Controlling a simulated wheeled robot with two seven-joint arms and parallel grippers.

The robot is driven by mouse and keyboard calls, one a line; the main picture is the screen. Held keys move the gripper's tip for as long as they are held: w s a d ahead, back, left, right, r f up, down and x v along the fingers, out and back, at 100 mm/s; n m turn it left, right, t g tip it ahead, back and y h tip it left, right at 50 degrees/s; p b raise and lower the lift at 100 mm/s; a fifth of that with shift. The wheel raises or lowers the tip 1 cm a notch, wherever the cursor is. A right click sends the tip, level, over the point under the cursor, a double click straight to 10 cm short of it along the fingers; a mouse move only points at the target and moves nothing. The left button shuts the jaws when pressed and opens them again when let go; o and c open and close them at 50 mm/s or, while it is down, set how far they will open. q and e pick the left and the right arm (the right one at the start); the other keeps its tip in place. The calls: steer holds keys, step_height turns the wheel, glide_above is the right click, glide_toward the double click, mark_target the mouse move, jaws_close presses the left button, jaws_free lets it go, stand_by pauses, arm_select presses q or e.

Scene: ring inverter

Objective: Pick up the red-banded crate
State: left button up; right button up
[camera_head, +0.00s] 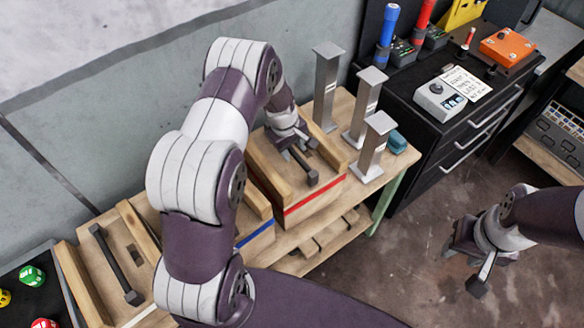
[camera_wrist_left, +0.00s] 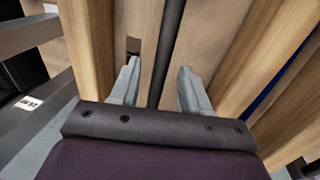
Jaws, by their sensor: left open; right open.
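The red-banded crate (camera_head: 316,199) is a wooden box on the bench with raised wooden side rails and a dark bar handle (camera_head: 304,168) across its top. My left gripper (camera_head: 290,143) is over this crate, pointing down at the handle. In the left wrist view, its two grey fingers (camera_wrist_left: 158,80) are apart, with the dark handle bar (camera_wrist_left: 168,45) running between them. Whether the fingers touch the bar cannot be told. My right gripper (camera_head: 474,268) hangs at the right above the floor, away from the crate, open and empty.
A blue-banded crate (camera_head: 257,236), partly hidden by my left arm, stands left of the red-banded one. Another crate (camera_head: 76,280) is further left, near a black tray of dice. Metal posts (camera_head: 326,90) stand close behind and right. A black drawer cabinet (camera_head: 450,140) stands beyond.

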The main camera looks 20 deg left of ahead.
mark_target(291, 153)
arm_select(q)
steer(key=w+f, duration=0.2)
steer(key=f, duration=0.1)
steer(key=shift+a+f, duration=0.1)
steer(key=shift+f, duration=0.1)
steer(key=shift+s+a+r, duration=0.15)
steer(key=shift+s+a, duration=0.2)
steer(key=shift+s, duration=0.4)
steer(key=shift+s+r, duration=0.1)
steer(key=shift+s, duration=0.1)
steer(key=shift+c, duration=0.3)
steer(key=shift+w+d, duration=0.15)
steer(key=c, duration=0.5)
steer(key=shift+w+d, duration=0.1)
steer(key=shift+w, duration=0.2)
jaws_close()
steer(key=shift+s, duration=0.1)
arm_select(e)
steer(key=shift+w+a+r, duration=0.25)
steer(key=shift+a+r, duration=0.2)
steer(key=shift+r, duration=0.1)
arm_select(q)
steer(key=shift+s+f, duration=0.2)
steer(key=shift+f, duration=0.1)
steer(key=shift+w+r, duration=0.1)
